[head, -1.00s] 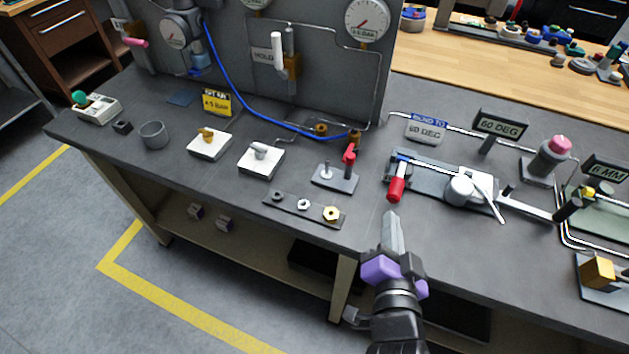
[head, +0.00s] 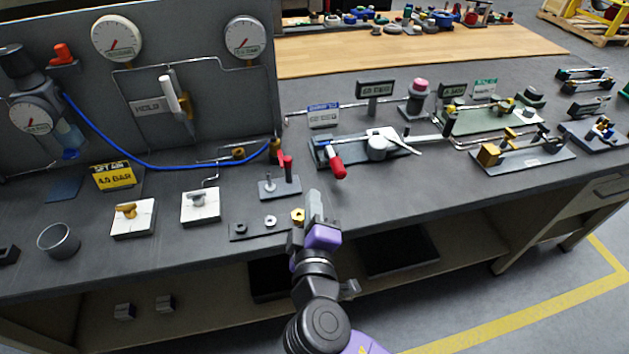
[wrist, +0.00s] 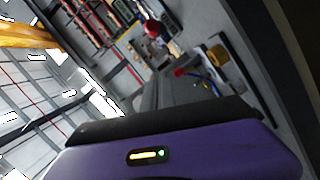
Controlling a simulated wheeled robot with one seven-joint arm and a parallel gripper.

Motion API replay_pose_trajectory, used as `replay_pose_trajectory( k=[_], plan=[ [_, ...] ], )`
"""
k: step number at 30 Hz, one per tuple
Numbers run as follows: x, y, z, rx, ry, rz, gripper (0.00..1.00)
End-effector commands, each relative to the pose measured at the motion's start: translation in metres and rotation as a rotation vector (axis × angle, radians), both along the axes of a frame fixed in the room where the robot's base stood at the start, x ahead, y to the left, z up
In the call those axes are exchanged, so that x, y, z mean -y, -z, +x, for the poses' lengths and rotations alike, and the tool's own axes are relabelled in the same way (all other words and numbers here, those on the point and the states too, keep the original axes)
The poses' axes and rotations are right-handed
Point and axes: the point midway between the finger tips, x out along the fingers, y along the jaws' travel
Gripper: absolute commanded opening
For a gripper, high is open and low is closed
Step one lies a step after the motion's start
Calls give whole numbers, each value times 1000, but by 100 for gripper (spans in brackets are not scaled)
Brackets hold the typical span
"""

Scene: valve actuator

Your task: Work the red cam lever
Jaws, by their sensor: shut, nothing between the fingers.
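A red-handled lever (head: 338,168) sticks out toward the front from the left end of a clamp fixture (head: 352,152) on the bench, in the head view. A second, smaller red lever (head: 286,162) stands upright on a small grey plate to its left; I cannot tell from looks alone which is the cam lever. My gripper (head: 314,198) is shut and empty, its fingers pointing away over the bench's front edge. It is below and left of the red handle, apart from it in the picture. The wrist view shows mainly my purple gripper body, with the bench blurred beyond.
A strip with nuts (head: 250,231) lies just left of my gripper. A round silver boss with a white bar (head: 378,148) sits right of the red handle. A gauge panel (head: 200,100) with a blue hose stands at the back left. The front bench right of my gripper is clear.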

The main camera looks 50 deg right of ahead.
Motion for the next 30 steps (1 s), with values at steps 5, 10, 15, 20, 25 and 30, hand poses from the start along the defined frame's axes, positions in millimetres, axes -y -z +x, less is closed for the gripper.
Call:
replay_pose_trajectory(
  k=[5, 10, 15, 20, 25, 30],
  plan=[
    [14, 0, 13, -1, 1, -3, 0],
    [37, 2, 35, 0, 2, 0, 0],
    [61, 6, 58, 0, 0, 0, 0],
    [82, 15, 60, -3, 1, 1, 0],
    [95, 23, 51, -2, -2, 0, 0],
    [100, 27, 47, 0, -3, 2, 0]
  ],
)
